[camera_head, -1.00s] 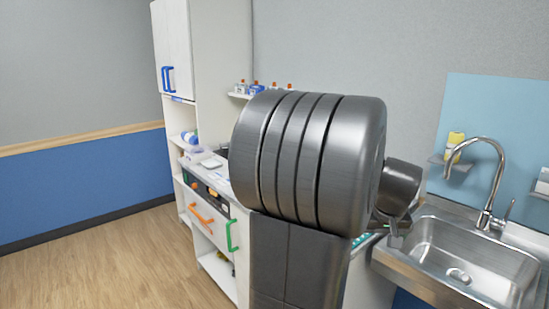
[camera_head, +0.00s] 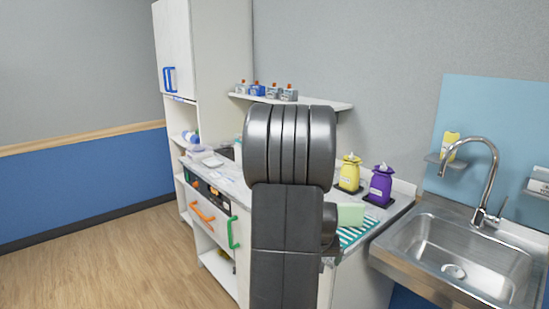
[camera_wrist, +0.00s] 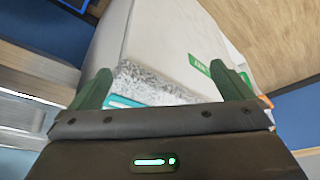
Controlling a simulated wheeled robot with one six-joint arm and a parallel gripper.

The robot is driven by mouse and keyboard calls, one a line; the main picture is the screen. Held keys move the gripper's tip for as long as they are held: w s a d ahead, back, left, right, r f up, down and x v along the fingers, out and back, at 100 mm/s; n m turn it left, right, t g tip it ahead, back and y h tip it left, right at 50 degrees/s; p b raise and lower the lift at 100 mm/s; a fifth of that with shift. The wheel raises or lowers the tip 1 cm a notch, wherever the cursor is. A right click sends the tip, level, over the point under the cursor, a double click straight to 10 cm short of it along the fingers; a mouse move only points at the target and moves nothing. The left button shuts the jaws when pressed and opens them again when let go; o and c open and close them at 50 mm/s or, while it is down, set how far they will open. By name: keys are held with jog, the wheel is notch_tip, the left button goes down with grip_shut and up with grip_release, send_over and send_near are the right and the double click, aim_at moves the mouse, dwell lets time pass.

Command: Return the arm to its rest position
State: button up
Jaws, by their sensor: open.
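My gripper (camera_wrist: 165,88) is open in the wrist view, with its two dark green fingers spread apart and nothing between them. Beyond the fingers are the grey speckled counter edge and a white cabinet face. In the head view my dark grey arm stands upright in the middle, in front of the counter. My gripper's fingers cannot be made out there.
A pale green block (camera_head: 350,214) shows beside my arm. Yellow (camera_head: 349,173) and purple (camera_head: 380,185) dispensers stand on the counter behind. The steel sink (camera_head: 462,250) is at right, drawers with an orange handle (camera_head: 202,212) at left. Wooden floor at left is clear.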

jog(key=shift+w+a+f, duration=0.2)
jog(key=shift+a+f, duration=0.25)
jog(key=shift+a, duration=0.15)
